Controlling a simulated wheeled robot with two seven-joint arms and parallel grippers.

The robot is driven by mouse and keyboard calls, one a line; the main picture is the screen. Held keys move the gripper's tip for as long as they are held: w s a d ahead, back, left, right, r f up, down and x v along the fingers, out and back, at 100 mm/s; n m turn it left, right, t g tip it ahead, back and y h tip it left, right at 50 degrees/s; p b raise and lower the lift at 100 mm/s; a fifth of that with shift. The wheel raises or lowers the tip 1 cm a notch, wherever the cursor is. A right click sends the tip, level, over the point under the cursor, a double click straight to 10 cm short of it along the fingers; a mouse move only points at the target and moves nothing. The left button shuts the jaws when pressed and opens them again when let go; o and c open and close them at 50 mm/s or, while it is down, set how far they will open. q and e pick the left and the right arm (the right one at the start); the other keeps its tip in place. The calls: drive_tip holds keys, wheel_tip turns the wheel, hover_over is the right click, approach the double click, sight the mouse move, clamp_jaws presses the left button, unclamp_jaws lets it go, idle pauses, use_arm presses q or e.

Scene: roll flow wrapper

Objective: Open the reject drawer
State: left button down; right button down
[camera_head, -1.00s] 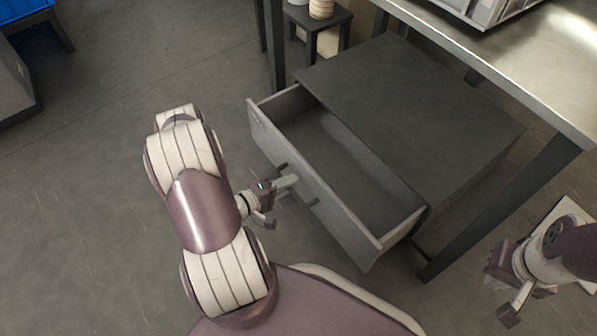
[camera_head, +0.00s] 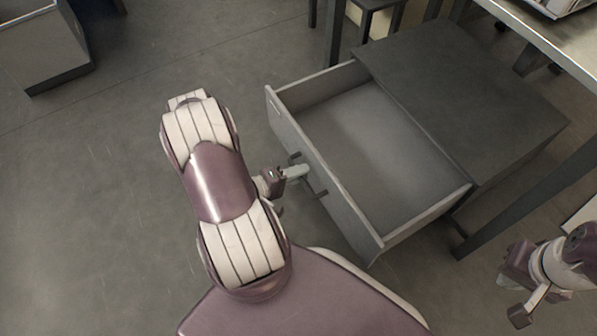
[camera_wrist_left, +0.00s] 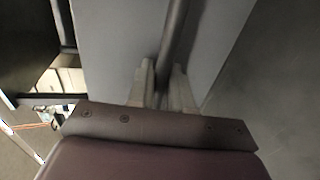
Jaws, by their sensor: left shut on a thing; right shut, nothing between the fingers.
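The reject drawer (camera_head: 352,143) is a grey drawer pulled well out of a dark cabinet (camera_head: 462,90), and its inside looks empty. Its front panel (camera_head: 345,215) carries a dark bar handle (camera_head: 316,186). My left gripper (camera_head: 300,171) is at the handle. In the left wrist view my left gripper (camera_wrist_left: 162,85) has its two fingers on either side of the bar handle (camera_wrist_left: 176,40), shut on it, with the drawer's front panel (camera_wrist_left: 110,35) behind. My right gripper (camera_head: 511,298) is at the lower right, away from the drawer, shut and empty.
A metal table (camera_head: 540,40) stands at the upper right, and its dark leg (camera_head: 530,202) comes down beside the cabinet. A small dark stool (camera_head: 375,8) is behind the drawer. A grey box-like unit (camera_head: 42,45) is at the upper left. The floor left of the drawer is clear.

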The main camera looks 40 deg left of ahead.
use_arm(q)
drive_tip(key=c, duration=1.2)
unclamp_jaws()
drive_tip(key=shift+s+a+r, duration=0.1)
drive_tip(key=shift+s, duration=0.05)
drive_tip(key=p+v, duration=0.5)
drive_tip(key=v, duration=0.7)
drive_tip(key=shift+s, duration=0.2)
